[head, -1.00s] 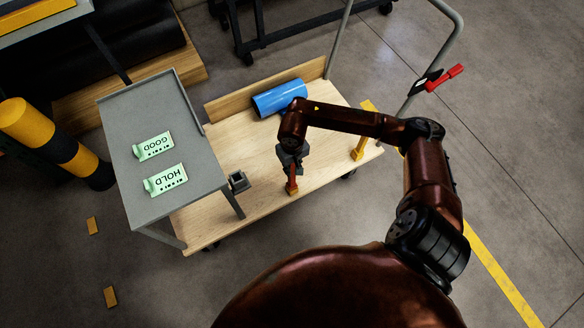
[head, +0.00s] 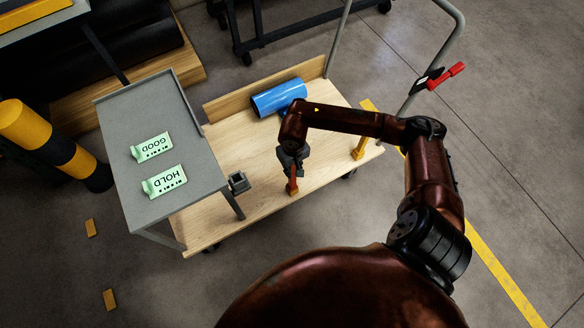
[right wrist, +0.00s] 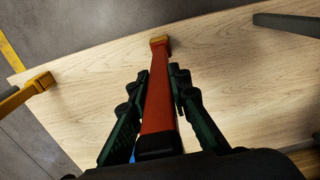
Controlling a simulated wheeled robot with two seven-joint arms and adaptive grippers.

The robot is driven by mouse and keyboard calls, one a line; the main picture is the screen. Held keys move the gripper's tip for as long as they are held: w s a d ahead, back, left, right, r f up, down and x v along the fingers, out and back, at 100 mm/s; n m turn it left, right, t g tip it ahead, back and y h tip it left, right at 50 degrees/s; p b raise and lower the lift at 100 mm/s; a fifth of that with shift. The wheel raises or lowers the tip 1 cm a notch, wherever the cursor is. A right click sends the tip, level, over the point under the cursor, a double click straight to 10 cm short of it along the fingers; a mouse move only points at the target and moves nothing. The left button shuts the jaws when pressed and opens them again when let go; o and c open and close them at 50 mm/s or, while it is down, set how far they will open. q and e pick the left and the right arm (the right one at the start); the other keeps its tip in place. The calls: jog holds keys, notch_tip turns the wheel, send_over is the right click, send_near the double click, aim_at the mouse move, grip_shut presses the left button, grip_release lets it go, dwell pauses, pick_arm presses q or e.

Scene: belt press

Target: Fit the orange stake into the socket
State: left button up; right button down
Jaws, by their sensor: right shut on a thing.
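The orange stake (head: 291,184) is a red-orange bar with a dark near end and a tan-orange block at its far end, over the cart deck. My right gripper (head: 291,172) is shut on it. In the right wrist view the stake (right wrist: 159,100) runs between the two dark fingers (right wrist: 160,85), its far end at the tan-orange block (right wrist: 160,42). I cannot tell whether that block is part of the stake or touches the deck. The socket (head: 238,182) is a small dark grey open box left of the gripper, beside the grey table's leg. My left gripper is not in view.
The wooden cart deck (head: 215,222) carries a blue cylinder (head: 278,98) at the back and a yellow post (head: 360,147) at the right. A grey table (head: 150,105) with two green signs stands over its left end. Bare deck lies between the stake and the socket.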

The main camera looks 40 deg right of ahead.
jog(key=c, duration=1.7)
grip_release()
jog(key=shift+r, duration=0.1)
notch_tip(320, 180, up, 12)
jog(key=shift+f, duration=0.1)
